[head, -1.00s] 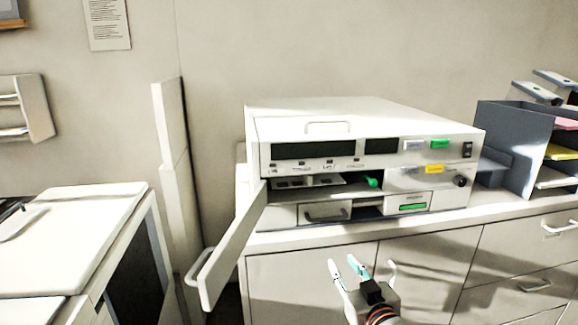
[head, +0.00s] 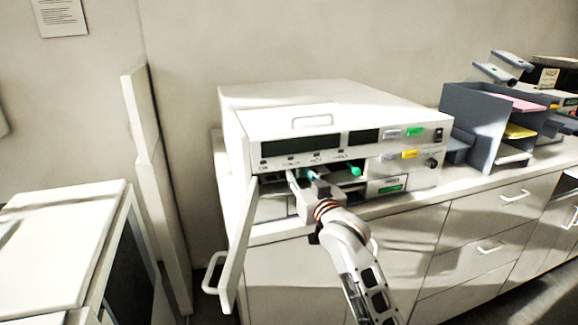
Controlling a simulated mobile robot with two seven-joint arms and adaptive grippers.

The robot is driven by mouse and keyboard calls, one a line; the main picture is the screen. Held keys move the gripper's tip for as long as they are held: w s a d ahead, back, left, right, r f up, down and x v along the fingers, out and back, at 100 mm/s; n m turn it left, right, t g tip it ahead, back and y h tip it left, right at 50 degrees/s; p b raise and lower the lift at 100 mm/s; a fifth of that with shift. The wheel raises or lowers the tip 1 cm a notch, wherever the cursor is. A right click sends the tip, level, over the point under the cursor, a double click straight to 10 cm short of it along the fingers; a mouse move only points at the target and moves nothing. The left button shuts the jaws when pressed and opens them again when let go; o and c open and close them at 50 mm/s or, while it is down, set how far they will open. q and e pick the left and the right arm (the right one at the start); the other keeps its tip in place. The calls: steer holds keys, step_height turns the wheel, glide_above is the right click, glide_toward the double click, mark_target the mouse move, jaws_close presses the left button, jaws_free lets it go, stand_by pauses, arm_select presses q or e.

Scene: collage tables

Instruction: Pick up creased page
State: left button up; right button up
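My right gripper (head: 301,174) reaches into the open front bay of the white copier-like machine (head: 315,95). Its two fingers look spread apart, with nothing clearly between them. The gripper and wrist cover much of the bay, and I cannot make out a creased page there. My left gripper is not in view.
The machine's front door (head: 236,250) hangs open on the left. The machine stands on a counter with drawers (head: 480,220). A grey tray rack (head: 475,110) with pink and yellow paper stands to the right. Another white unit (head: 60,235) is at left.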

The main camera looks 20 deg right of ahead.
steer(key=w, duration=0.4)
steer(key=shift+a+r, duration=0.1)
jaws_close()
steer(key=shift+w+r, duration=0.15)
